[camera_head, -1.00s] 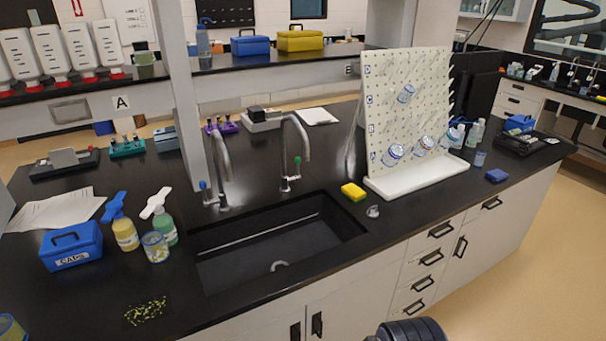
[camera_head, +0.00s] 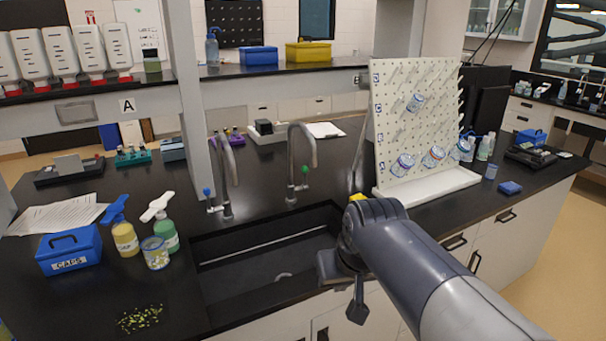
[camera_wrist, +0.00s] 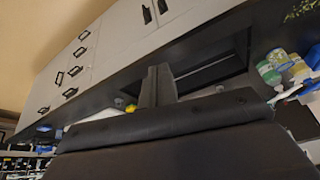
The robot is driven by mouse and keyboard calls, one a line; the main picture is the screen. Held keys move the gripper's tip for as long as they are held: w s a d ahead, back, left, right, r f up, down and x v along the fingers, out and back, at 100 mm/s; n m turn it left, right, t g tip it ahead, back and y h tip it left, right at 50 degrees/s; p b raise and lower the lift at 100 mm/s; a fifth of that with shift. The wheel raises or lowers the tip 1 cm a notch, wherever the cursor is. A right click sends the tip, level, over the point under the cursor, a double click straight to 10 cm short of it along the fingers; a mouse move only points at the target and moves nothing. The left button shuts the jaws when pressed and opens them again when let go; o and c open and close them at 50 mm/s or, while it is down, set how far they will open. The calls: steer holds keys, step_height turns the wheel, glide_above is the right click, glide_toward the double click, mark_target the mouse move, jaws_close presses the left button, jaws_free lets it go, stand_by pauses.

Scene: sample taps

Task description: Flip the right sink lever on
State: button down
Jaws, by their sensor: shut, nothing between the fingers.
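Two grey gooseneck taps stand behind the black sink (camera_head: 262,285). The right tap (camera_head: 291,165) carries a green lever (camera_head: 305,170) on its right side. The left tap (camera_head: 226,175) carries a blue lever (camera_head: 207,192) on its left. My gripper (camera_head: 356,316) is in front of the counter's edge at the sink's right end, low and well apart from both levers. It points downward in the head view. In the wrist view its fingers (camera_wrist: 158,70) are together and empty, with the sink behind them. The green lever is not clearly seen in the wrist view.
My arm hides most of the yellow sponge (camera_head: 356,197) right of the sink. A white pegboard rack (camera_head: 415,125) stands further right. Bottles (camera_head: 126,238) and a blue caps box (camera_head: 69,250) stand left of the sink. The counter between sink and rack is mostly clear.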

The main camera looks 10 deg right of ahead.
steer(key=w+a+n+t+b, duration=0.1)
steer(key=w+a+b, duration=0.2)
steer(key=w, duration=0.6)
steer(key=w+a+f+n+y+b, duration=0.1)
steer(key=w+a+b, duration=0.3)
steer(key=w, duration=0.5)
steer(key=w+a+f+n+t+b, duration=0.1)
steer(key=w+a+b, duration=0.2)
steer(key=w, duration=0.7)
steer(key=shift+a+t+b, duration=0.3)
steer(key=shift+a+b, duration=0.05)
steer(key=shift+b, duration=0.25)
